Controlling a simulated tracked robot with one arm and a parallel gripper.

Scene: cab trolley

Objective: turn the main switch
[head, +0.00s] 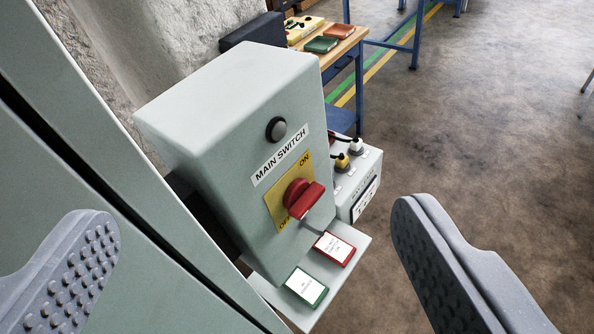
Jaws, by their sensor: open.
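The main switch is a red rotary handle (302,200) on a yellow plate (279,214) marked ON and OFF. It sits on the front of a pale green box (225,140) labelled MAIN SWITCH (281,158). The handle's grip points to the lower right of the picture, between the two words; its exact setting is hard to tell. A dark grey round lamp or button (277,129) is above the label. My gripper (255,260) is open and empty, its two padded fingers wide apart at the left and right edges. The handle lies between and beyond them, untouched.
A pale cabinet (90,190) fills the left. A workbench (345,48) stands behind; the floor at right is clear.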

